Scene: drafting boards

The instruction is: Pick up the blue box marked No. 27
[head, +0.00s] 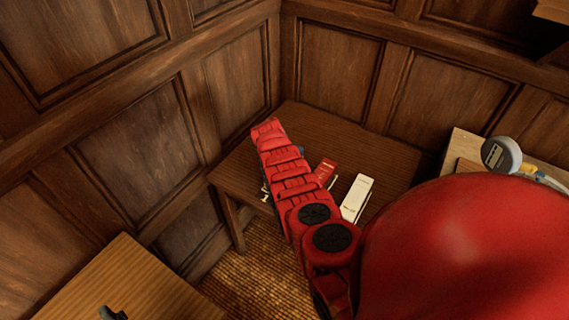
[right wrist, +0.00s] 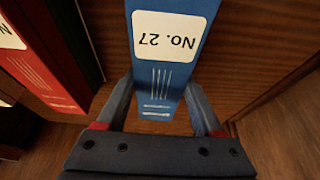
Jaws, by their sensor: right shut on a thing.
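The blue box marked No. 27 (right wrist: 160,85) stands between the fingers of my right gripper (right wrist: 158,104) in the right wrist view. Its white label appears upside down there. The fingers are shut on its two sides. In the head view my red right arm reaches over the dark wooden table and hides most of the gripper. Only a small blue patch (head: 299,150) shows beside the arm; I cannot tell whether it is the box. My left gripper is not in view.
A red box (head: 325,170) and a white box (head: 356,198) stand on the dark table (head: 330,132), right of my arm. A red box also shows in the right wrist view (right wrist: 50,55). Panelled walls close the corner behind. A lighter table (head: 135,280) is at lower left.

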